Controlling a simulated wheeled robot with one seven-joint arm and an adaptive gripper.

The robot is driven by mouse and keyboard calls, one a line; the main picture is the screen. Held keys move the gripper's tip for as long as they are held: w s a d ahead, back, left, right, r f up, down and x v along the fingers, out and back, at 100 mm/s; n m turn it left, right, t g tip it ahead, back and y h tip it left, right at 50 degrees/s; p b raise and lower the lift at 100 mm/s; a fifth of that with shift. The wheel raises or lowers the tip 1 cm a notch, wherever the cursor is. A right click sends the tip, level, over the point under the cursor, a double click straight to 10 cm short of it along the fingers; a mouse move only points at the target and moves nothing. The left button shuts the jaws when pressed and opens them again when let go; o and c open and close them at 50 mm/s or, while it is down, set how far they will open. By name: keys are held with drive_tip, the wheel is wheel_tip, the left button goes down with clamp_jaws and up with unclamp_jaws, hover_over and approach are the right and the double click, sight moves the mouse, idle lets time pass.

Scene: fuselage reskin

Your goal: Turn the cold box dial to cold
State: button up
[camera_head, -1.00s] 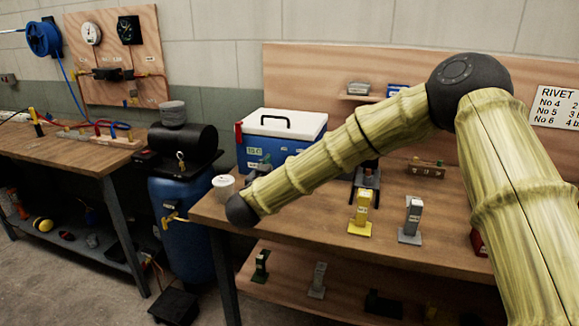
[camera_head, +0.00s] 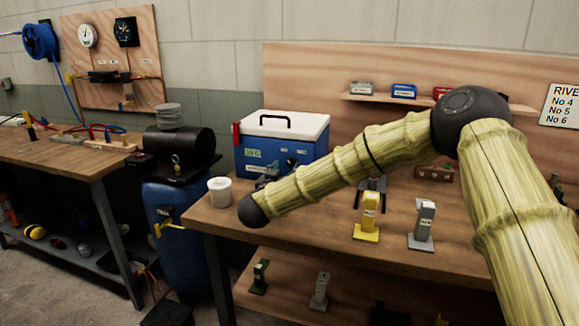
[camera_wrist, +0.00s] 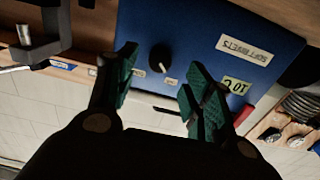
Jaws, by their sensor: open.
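The cold box (camera_head: 250,156) is blue with a white lid and a black handle, and stands on the wooden workbench in the head view. In the wrist view its blue front (camera_wrist: 205,25) appears upside down, with a "RIVETS" label and a "10 C" label. The dial (camera_wrist: 160,57) is a round black knob with a light pointer mark, between small labels too blurred to read. My gripper (camera_wrist: 158,72) is open, its green-padded fingers on either side of the dial in the picture, apart from it. In the head view the gripper is largely hidden behind my wrist.
A white tub (camera_head: 219,191) stands at the bench's left corner, close to my wrist. A yellow stand (camera_head: 367,222) and a grey stand (camera_head: 424,225) are to the right on the bench (camera_head: 310,240). A blue tank (camera_head: 172,225) stands left of the bench.

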sight(291, 164)
drive_tip(key=shift+x, duration=2.55)
drive_tip(key=c, duration=1)
